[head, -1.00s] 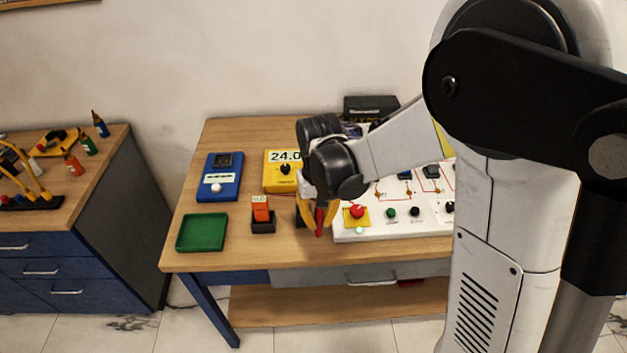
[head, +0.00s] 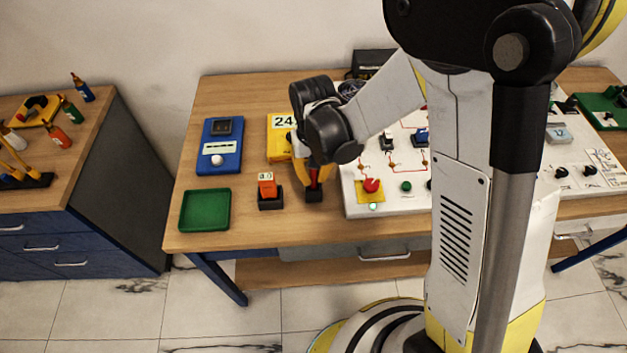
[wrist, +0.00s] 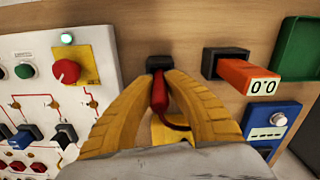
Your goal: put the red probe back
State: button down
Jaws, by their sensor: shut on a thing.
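The red probe (wrist: 159,98) is between the yellow fingers of my gripper (wrist: 160,82) in the wrist view, with its red lead curving back under them. Its front end meets a small black holder (wrist: 158,63) on the table. In the head view, my gripper (head: 315,185) is shut on the probe, directly above the black holder (head: 314,196). The probe looks upright, and its lower end is hidden at the holder. I cannot tell how deep it sits.
An orange meter (head: 267,186) stands in a black holder just left. A green tray (head: 205,210), a blue meter (head: 219,147) and a yellow meter (head: 279,140) are further left and behind. A white panel (head: 385,207) with a red knob (head: 372,185) is close right.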

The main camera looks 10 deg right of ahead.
jog(key=shift+f, duration=0.8)
jog(key=shift+f, duration=0.1)
jog(key=c, duration=1.5)
grip_release()
